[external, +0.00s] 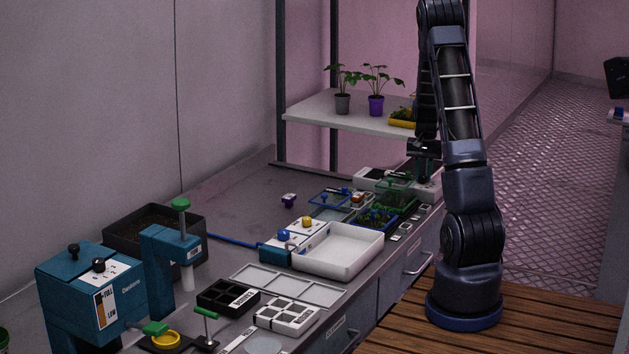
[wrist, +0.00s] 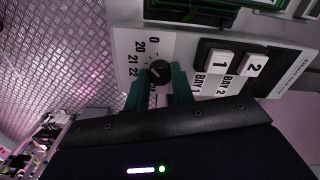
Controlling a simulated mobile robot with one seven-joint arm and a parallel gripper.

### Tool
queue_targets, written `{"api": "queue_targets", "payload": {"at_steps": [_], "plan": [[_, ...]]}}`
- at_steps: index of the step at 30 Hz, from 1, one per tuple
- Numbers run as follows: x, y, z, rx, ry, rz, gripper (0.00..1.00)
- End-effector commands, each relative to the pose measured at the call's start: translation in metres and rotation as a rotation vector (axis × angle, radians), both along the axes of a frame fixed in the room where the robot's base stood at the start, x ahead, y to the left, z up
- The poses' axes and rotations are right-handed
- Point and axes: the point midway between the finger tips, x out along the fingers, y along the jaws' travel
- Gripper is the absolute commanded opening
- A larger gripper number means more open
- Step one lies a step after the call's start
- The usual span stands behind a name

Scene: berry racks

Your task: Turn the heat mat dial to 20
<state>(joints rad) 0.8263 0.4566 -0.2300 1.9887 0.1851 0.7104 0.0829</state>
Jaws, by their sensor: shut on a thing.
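The heat mat dial (wrist: 159,70) is a round black knob on a white control panel (wrist: 125,45) in the wrist view. The marks 0, 20, 21 and 22 show beside it, and lower marks are partly covered. A pale pointer line shows on the knob, but it is too small to tell exactly which mark it faces. My gripper (wrist: 161,80) has green fingertips on either side of the dial and is shut on it. In the external view my gripper (external: 424,168) reaches down at the bench's far right end, and the dial is hidden there.
Two white rocker switches (wrist: 221,60), labelled BAY 1 and BAY 2, sit on the panel beside the dial. Green-edged trays lie close by. Above the bench, a shelf (external: 315,110) holds potted plants (external: 376,104) near my arm. A white tray (external: 340,250) stands mid-bench.

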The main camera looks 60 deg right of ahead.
Motion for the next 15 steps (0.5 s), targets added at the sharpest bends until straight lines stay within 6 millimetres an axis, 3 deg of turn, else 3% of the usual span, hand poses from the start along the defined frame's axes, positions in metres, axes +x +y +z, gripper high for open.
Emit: {"api": "queue_targets", "payload": {"at_steps": [1, 3, 4, 15], "plan": [[0.0, 0.0003, -0.0001, 0.001, 0.0, 0.0, 0.3], [0.0, 0.0003, -0.0001, 0.001, 0.0, 0.0, 0.44], [0.0, 0.0003, -0.0001, 0.001, 0.0, 0.0, 0.46], [0.0002, -0.0003, 0.0056, -0.001, 0.0, -0.001, 0.46]]}}
